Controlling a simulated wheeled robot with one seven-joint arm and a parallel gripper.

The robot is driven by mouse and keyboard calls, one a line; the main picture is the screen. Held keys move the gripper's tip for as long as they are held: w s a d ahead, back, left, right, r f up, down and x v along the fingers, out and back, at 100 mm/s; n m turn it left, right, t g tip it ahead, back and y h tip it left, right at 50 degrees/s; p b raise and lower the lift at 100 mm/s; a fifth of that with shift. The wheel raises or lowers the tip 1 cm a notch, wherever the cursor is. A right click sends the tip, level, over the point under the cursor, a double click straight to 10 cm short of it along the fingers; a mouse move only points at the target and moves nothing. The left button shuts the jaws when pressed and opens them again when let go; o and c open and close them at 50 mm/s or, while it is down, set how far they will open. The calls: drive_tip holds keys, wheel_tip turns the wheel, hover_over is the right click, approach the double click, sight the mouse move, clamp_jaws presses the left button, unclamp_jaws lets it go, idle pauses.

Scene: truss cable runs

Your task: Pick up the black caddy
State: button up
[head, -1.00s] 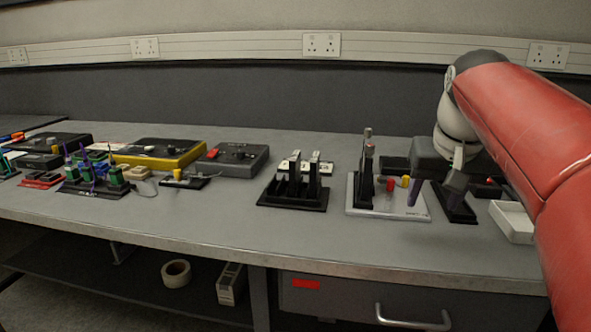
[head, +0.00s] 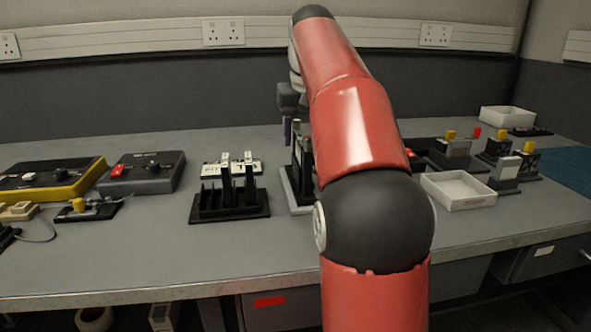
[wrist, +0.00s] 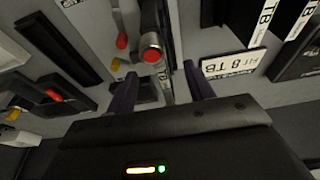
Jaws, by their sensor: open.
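A black slotted rack (head: 230,208), which looks like the black caddy, stands on the grey bench left of my arm in the head view. Upright black pieces with white tags stand in it. My gripper (wrist: 160,88) is open, with dark purple fingers and nothing held. It is above the bench, right of the rack and over the grey-based fixture (head: 297,190), which my arm partly hides. A red-tipped post (wrist: 150,55) shows between the fingers, apart from them.
A grey box with a red switch (head: 143,173) and a yellow-edged box (head: 55,185) stand to the left. A white tray (head: 458,190) and several small black fixtures stand to the right. Bench in front of the rack is clear.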

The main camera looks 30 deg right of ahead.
sight(302, 158)
drive_tip(key=b+x, duration=0.1)
drive_tip(key=x, duration=0.5)
drive_tip(key=shift+a+f, duration=0.1)
drive_tip(key=shift+f, duration=0.15)
drive_tip(key=shift+s, duration=0.1)
drive_tip(key=shift+c, duration=0.3)
drive_tip(key=shift+r, duration=0.1)
drive_tip(key=c, duration=1)
